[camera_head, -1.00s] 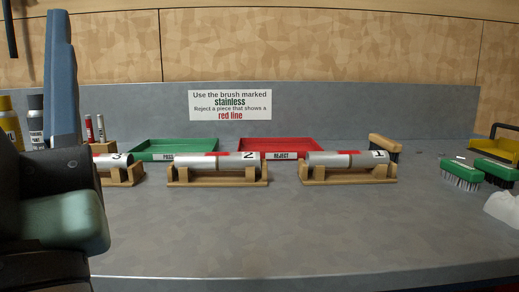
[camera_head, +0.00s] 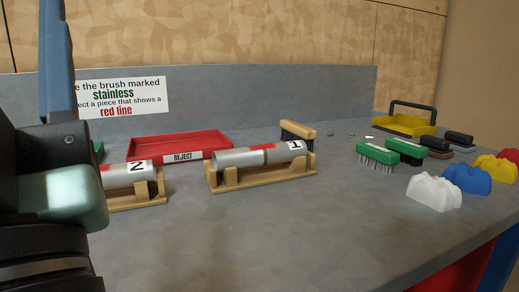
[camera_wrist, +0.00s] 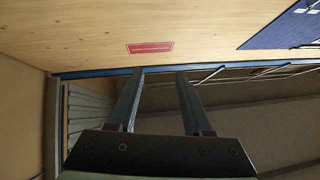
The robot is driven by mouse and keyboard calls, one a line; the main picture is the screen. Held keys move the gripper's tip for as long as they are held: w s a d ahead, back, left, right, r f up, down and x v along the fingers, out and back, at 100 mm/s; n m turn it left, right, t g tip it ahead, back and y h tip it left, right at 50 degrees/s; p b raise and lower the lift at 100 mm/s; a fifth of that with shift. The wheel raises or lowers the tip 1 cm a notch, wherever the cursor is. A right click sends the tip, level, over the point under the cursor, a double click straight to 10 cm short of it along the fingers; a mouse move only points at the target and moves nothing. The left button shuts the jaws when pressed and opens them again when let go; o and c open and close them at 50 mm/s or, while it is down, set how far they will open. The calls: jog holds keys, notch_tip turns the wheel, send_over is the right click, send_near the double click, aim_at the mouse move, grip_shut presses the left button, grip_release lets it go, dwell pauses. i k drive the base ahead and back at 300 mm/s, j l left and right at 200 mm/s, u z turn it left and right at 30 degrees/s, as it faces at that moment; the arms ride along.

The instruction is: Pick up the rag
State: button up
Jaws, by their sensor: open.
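Several crumpled cloths lie at the right of the grey bench in the head view. A white rag (camera_head: 434,193) is nearest, with a blue rag (camera_head: 467,179), a yellow rag (camera_head: 496,168) and a red rag (camera_head: 512,155) beyond it to the right. My gripper (camera_wrist: 160,73) shows in the wrist view with its two fingers apart and nothing between them. The wrist view shows a wooden panel and no rag. My arm fills the left edge of the head view, far from the rags.
Green brushes (camera_head: 377,154) and a yellow tray (camera_head: 404,125) stand behind the rags. Pipes on wooden cradles (camera_head: 262,176) and a red reject tray (camera_head: 180,144) are at centre left. The bench front between the cradles and white rag is clear.

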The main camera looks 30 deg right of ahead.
aim_at(475, 180)
jog(key=z, duration=1.45)
